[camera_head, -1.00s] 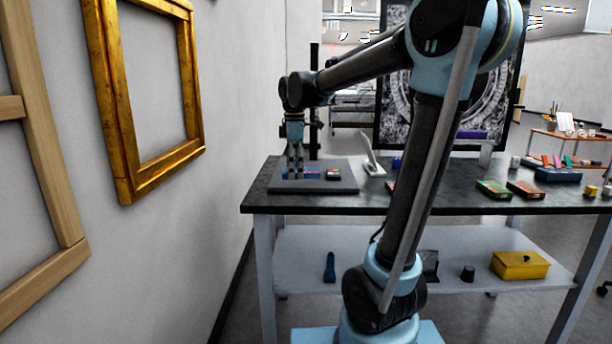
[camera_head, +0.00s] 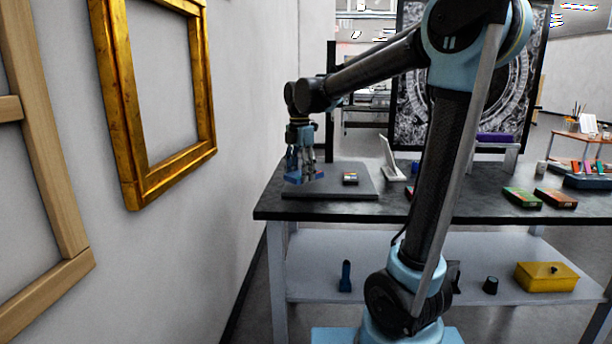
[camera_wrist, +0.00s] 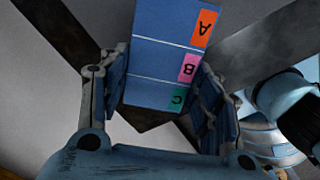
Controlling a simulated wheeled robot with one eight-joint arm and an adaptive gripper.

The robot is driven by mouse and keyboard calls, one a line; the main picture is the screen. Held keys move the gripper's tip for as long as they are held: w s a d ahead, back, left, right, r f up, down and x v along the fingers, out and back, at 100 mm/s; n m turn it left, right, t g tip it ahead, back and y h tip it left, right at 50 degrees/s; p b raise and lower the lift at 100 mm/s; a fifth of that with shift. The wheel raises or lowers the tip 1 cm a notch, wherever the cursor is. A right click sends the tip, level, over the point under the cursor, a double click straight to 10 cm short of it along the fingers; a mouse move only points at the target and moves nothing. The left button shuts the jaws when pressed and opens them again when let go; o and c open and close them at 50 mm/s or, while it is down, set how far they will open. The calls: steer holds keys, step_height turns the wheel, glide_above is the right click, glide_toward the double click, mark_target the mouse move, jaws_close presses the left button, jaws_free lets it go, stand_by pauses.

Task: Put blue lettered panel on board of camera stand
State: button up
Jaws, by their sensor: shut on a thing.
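The blue lettered panel (camera_wrist: 165,50) fills the upper middle of the wrist view, with orange A, pink B and green C tabs along its right edge. My gripper (camera_wrist: 162,88) is shut on it, one finger at each side. In the head view the gripper (camera_head: 303,162) points down with the panel (camera_head: 305,181) at its fingertips, over the left end of the stand's dark grey board (camera_head: 335,191). I cannot tell whether the panel touches the board. The black column (camera_head: 331,100) of the camera stand rises behind the board.
A white angled holder (camera_head: 391,160) stands right of the board. Several boxes (camera_head: 521,197) lie farther right on the dark table (camera_head: 460,206). The wall with a gilt frame (camera_head: 129,120) is close at left.

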steer(key=w, duration=0.8)
steer(key=shift+w+d, duration=0.15)
steer(key=shift+w, duration=0.2)
steer(key=shift+f, duration=1.75)
steer(key=shift+f, duration=0.1)
steer(key=o, duration=1.2)
step_height(320, 180, up, 12)
steer(key=shift+r, duration=0.1)
